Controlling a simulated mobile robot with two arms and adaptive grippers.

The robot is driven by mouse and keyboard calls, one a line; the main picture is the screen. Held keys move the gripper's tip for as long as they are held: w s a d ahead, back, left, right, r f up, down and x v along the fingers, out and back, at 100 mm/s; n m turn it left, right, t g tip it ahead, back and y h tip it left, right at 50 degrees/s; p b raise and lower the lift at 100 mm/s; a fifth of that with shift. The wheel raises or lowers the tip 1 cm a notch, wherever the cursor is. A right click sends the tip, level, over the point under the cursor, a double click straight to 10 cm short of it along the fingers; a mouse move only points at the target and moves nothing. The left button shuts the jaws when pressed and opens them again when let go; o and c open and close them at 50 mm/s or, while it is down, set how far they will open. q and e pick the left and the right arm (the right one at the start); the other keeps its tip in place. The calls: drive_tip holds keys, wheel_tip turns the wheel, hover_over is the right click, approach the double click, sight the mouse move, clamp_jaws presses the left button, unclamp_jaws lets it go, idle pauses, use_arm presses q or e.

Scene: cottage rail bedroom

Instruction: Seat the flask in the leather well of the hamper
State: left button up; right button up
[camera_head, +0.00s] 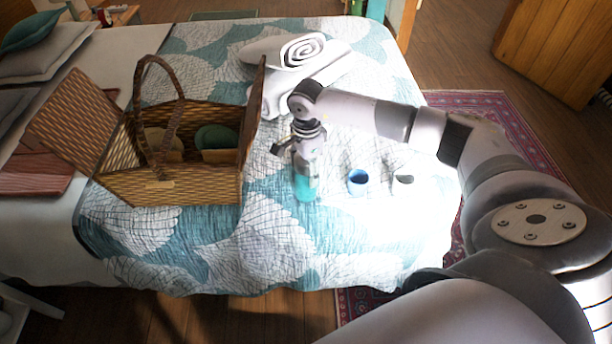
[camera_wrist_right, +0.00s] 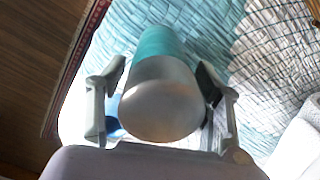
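The flask (camera_head: 305,186), teal below with a silver top, stands upright on the bed, right of the hamper. In the wrist view the flask (camera_wrist_right: 162,100) is between the fingers of my right gripper (camera_wrist_right: 160,85). The fingers look spread, with a gap showing at the left finger; contact on the right is unclear. In the head view the right gripper (camera_head: 303,145) is at the flask's top and hides part of it. The wicker hamper (camera_head: 190,190) is open. Inside are a tan round holder (camera_head: 165,143), possibly the leather well, and a green bowl-like thing (camera_head: 216,138). My left gripper is out of view.
The hamper's tall handle (camera_head: 143,100) arches over its opening, and a raised wicker side faces the flask. A blue mug (camera_head: 358,181) and a small dark-topped item (camera_head: 403,179) stand right of the flask. Rolled white towels (camera_head: 290,55) lie behind. The front bedspread is clear.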

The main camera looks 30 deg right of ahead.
drive_tip(key=c, duration=1.2)
drive_tip(key=shift+w+r, duration=0.1)
drive_tip(key=shift+r, duration=0.1)
